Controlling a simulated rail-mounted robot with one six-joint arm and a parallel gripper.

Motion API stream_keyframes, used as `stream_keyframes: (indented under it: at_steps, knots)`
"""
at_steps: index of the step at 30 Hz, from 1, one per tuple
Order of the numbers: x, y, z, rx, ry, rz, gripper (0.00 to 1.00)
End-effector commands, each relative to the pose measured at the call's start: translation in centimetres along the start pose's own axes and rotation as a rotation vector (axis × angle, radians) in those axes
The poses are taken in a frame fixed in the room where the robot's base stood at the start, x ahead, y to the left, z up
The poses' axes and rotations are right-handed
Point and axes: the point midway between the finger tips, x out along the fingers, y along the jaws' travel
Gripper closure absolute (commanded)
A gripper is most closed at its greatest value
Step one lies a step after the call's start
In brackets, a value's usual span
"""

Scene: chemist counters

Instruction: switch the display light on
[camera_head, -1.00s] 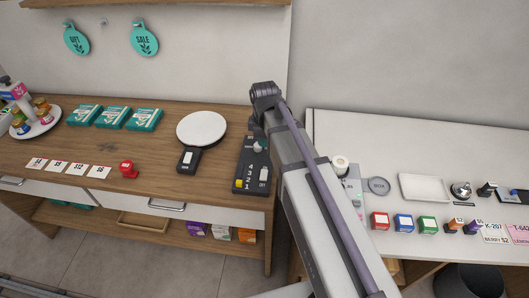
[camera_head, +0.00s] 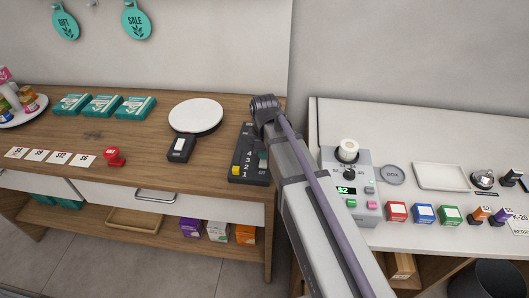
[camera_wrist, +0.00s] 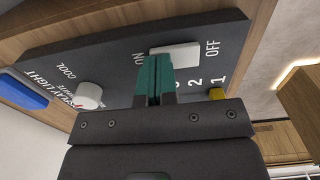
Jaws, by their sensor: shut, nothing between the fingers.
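The dark display light panel (camera_head: 238,158) lies on the wooden counter, partly hidden by my arm in the head view. In the wrist view the panel (camera_wrist: 110,58) carries a white switch (camera_wrist: 178,54) between the words ON and OFF. A white knob (camera_wrist: 89,95) sits by the word COOL, and a yellow slider (camera_wrist: 217,93) is by the number 1. My gripper (camera_wrist: 155,72) is shut and empty, its teal fingertips at the ON end of the switch. I cannot tell whether they touch it. My arm hides the fingertips in the head view.
A red stamp (camera_head: 114,158) and teal boxes (camera_head: 103,106) are farther left. A grey device (camera_head: 360,182) with a display stands on the white counter, right of my arm.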

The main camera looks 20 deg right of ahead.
Motion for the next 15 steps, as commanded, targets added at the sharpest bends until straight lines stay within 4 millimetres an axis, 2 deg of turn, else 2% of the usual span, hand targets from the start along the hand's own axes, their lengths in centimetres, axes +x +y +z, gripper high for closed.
stream_keyframes:
  at_steps: [4, 15]
  knots:
    - [0.7, 0.13, -0.01, 0.0, 0.0, 0.001, 1.0]
    - [0.16, -0.45, 0.03, -0.001, 0.0, -0.001, 1.0]
